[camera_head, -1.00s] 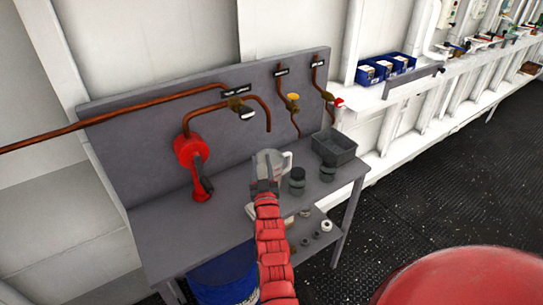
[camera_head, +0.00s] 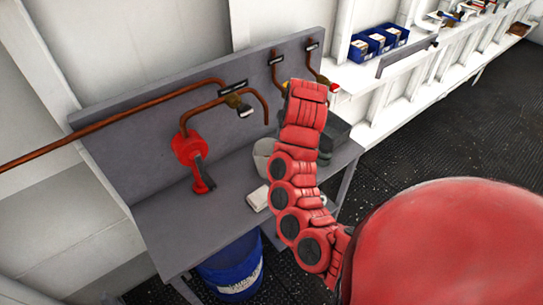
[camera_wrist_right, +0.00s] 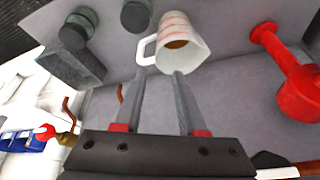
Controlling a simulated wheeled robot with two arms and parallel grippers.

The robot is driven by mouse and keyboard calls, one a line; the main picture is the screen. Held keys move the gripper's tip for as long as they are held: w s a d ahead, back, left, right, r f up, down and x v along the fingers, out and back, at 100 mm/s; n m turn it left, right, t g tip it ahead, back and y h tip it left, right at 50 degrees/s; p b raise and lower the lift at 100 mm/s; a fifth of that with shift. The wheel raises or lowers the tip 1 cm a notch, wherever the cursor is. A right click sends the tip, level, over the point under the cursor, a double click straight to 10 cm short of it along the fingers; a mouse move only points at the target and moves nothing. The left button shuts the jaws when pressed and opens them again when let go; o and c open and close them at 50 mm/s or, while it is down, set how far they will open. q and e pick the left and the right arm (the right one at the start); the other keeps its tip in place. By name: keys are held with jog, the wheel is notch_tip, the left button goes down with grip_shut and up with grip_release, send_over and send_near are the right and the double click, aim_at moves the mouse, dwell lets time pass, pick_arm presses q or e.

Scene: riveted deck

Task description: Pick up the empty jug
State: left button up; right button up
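The jug (camera_head: 262,154) stands on the grey workbench (camera_head: 190,232) in the head view, partly hidden behind my red right arm. In the right wrist view the jug (camera_wrist_right: 184,46) is pale and translucent, with red markings and a white handle (camera_wrist_right: 146,50). A brownish patch shows in it; I cannot tell whether that is content. My right gripper (camera_wrist_right: 160,74) is open, its two fingers pointing at the jug and its handle. The fingertips are very close to it; contact cannot be told. The arm hides this gripper in the head view. My left gripper is in neither view.
Dark-lidded jars (camera_wrist_right: 75,30) and a grey bin (camera_wrist_right: 72,66) stand near the jug. A white block (camera_head: 257,198) lies in front. A blue bucket (camera_head: 233,268) is below.

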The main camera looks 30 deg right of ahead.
jog(key=b+x, duration=0.5)
jog(key=x, duration=0.5)
jog(key=shift+w+f, duration=0.2)
jog(key=shift+f, duration=0.3)
jog(key=p+x, duration=0.2)
jog(key=x, duration=0.1)
jog(key=shift+d+f+p, duration=0.2)
jog(key=shift+f+p, duration=0.15)
jog(key=shift+f, duration=0.05)
jog(key=shift+w+f, duration=0.15)
jog(key=shift+f, duration=0.4)
jog(key=shift+c, duration=0.2)
grip_shut()
